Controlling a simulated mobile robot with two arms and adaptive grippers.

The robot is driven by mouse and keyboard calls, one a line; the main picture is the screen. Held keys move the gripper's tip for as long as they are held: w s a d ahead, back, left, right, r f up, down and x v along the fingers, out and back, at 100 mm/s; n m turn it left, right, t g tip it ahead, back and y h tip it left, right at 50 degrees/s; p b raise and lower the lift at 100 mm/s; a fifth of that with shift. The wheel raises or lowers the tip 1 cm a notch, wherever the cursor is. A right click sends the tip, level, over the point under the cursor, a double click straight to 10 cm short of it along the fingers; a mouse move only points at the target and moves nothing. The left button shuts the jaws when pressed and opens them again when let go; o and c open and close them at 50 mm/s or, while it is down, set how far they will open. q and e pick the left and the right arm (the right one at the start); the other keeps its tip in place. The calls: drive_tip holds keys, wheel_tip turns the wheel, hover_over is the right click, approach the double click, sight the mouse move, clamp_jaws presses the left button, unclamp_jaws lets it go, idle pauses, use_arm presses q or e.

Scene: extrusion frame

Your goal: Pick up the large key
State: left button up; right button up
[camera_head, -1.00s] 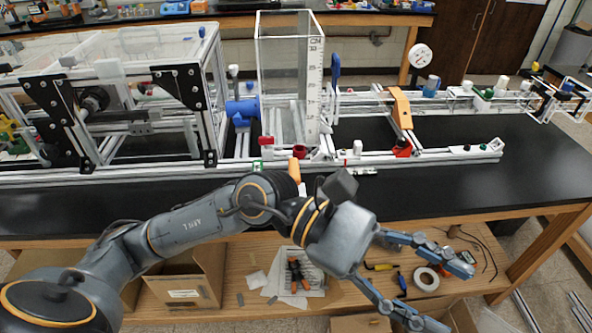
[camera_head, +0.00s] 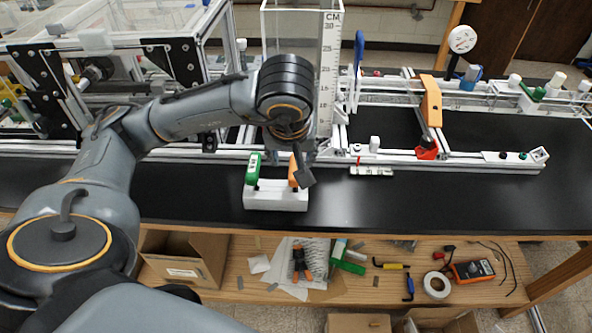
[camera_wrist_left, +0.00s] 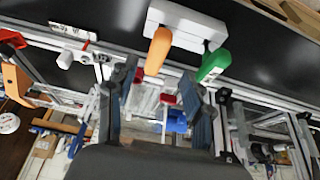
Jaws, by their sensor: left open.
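A white block (camera_head: 275,201) lies on the black bench top near its front edge. A green-handled tool (camera_head: 253,169) and an orange-handled tool (camera_head: 294,172) stand up from it. I cannot tell which of them is the large key. In the left wrist view the orange handle (camera_wrist_left: 158,51) and the green handle (camera_wrist_left: 213,65) rise from the white block. My left gripper (camera_wrist_left: 158,78) is open and empty there, with its fingers apart beside the handles. In the head view its fingers are mostly hidden behind my wrist. My right gripper is not in view.
Behind the block run aluminium rails (camera_head: 460,160) and a tall clear tank (camera_head: 285,40) with a scale. A framed apparatus (camera_head: 105,75) stands at the left. The lower shelf (camera_head: 335,290) holds loose tools.

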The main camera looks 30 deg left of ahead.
sight(294, 166)
use_arm(q)
drive_tip(key=x, duration=0.3)
drive_tip(key=shift+w+f, duration=0.2)
drive_tip(key=shift+w, duration=0.05)
drive_tip(key=p+x, duration=0.1)
drive_tip(key=x, duration=0.1)
drive_tip(key=shift+w+a+f, duration=0.1)
drive_tip(key=shift+w+f, duration=0.1)
drive_tip(key=shift+f, duration=0.15)
drive_tip(key=p+x, duration=0.1)
drive_tip(key=x, duration=0.2)
drive_tip(key=shift+w+a+f, duration=0.1)
drive_tip(key=shift+w+f, duration=0.15)
drive_tip(key=shift+f, duration=0.05)
drive_tip(key=shift+w+f+p, duration=0.1)
drive_tip(key=shift+f+p, duration=0.15)
drive_tip(key=shift+p, duration=0.05)
clamp_jaws()
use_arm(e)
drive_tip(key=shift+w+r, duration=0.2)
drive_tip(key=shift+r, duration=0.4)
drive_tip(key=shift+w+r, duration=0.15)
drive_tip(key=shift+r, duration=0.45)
